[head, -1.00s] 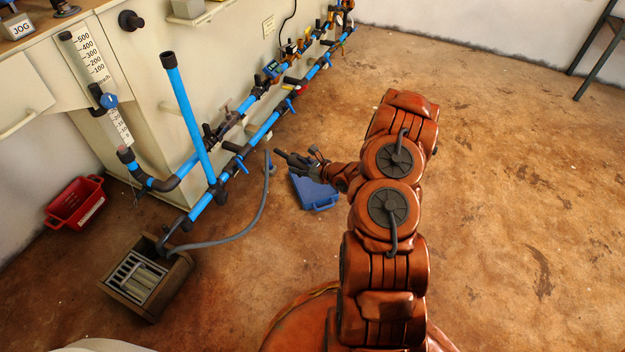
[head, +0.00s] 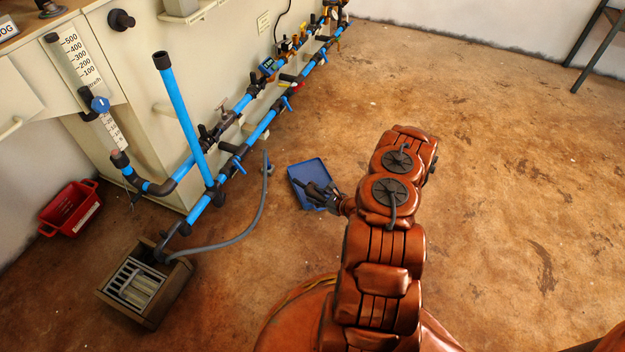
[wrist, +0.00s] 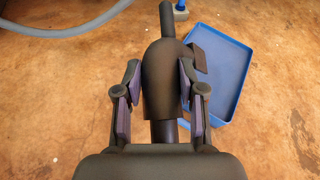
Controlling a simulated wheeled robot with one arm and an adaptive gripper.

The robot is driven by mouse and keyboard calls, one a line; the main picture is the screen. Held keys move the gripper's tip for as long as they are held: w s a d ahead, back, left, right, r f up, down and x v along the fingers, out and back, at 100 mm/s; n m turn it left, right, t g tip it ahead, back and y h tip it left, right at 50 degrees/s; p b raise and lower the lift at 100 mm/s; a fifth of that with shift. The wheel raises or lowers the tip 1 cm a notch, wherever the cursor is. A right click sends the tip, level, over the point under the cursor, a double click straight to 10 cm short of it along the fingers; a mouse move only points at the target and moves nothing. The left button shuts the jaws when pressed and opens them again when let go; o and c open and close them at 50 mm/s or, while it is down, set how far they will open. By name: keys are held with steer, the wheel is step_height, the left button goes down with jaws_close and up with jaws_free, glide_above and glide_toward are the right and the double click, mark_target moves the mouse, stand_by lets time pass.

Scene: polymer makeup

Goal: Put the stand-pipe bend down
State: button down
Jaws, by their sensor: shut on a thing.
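The stand-pipe bend (wrist: 163,78) is a dark grey, rounded pipe fitting. My gripper (wrist: 159,85) is shut on it, with one finger on each side, and it also shows in the head view (head: 324,194). A blue tray (wrist: 232,72) lies on the floor to the right of the bend in the wrist view. In the head view, my gripper overlaps the lower right of the blue tray (head: 300,172). A dark brown block-like part (wrist: 198,60) shows beside the bend; I cannot tell whether it belongs to it. The gap between the bend and the floor is unclear.
Blue pipework (head: 200,208) with valves runs along the cream cabinet (head: 150,100) on the left, with an upright blue pipe (head: 183,115). A grey hose (head: 250,232) curves to a grated box (head: 140,285). A red crate (head: 72,208) stands far left. The floor right of my arm is clear.

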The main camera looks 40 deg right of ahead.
steer(key=w+d+f+b, duration=0.1)
steer(key=w+d+b, duration=0.1)
steer(key=w, duration=0.1)
steer(key=w+d+f+b, duration=0.2)
steer(key=w, duration=0.2)
steer(key=w+d+f+b, duration=0.2)
steer(key=w+d, duration=0.1)
steer(key=w, duration=0.1)
steer(key=shift+r, duration=0.15)
stand_by(0.4)
steer(key=c, duration=0.7)
jaws_free()
